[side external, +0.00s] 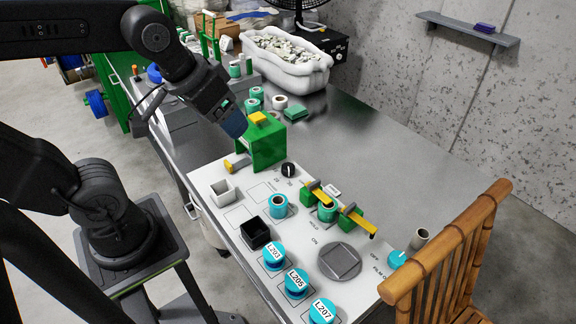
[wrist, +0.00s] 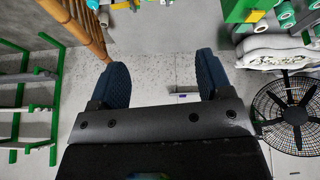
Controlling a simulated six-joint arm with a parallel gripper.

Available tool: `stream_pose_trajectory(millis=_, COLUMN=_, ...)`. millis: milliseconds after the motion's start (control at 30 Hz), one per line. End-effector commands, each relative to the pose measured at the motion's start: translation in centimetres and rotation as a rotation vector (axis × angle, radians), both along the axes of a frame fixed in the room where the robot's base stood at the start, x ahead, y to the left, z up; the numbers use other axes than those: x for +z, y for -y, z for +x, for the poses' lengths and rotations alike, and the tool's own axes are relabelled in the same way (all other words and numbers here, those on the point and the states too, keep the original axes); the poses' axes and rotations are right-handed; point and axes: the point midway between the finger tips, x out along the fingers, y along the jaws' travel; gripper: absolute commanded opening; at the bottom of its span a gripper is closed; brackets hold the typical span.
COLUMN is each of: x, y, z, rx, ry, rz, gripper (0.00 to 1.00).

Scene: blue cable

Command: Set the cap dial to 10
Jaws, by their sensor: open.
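A small black dial (side external: 288,169) sits on the white panel (side external: 213,171), just right of the green block stand, with small printed numbers beside it. Its exact setting is too small to read. I cannot tell for certain that this is the cap dial; a teal knob (side external: 398,259) with OFF printed near it is at the panel's right end. My gripper (side external: 234,122) is above and left of the black dial, apart from it, close over the green stand. In the wrist view its blue fingers (wrist: 160,76) are spread with nothing between them, and neither dial is clearly visible there.
The green stand (side external: 268,146) with a yellow top is close below my gripper. Green clamps with yellow levers (side external: 358,222), teal labelled caps (side external: 296,282) and a black box (side external: 255,233) occupy the panel. A bamboo chair (side external: 450,255) stands at right.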

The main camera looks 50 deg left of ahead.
Motion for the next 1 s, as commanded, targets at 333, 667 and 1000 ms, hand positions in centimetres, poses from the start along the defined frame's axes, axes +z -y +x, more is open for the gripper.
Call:
stream_pose_trajectory(millis=333, x=-2.3, y=-4.4, z=11.9, rx=0.570, ry=-0.149, rz=-0.192, gripper=0.72)
stream_pose_trajectory(millis=667, x=-11.4, y=-10.8, z=21.8, rx=1.154, ry=-0.260, rz=-0.329, gripper=0.72)
stream_pose_trajectory(millis=1000, x=-22.8, y=-16.5, z=26.0, rx=1.635, ry=-0.321, rz=-0.399, gripper=0.72)
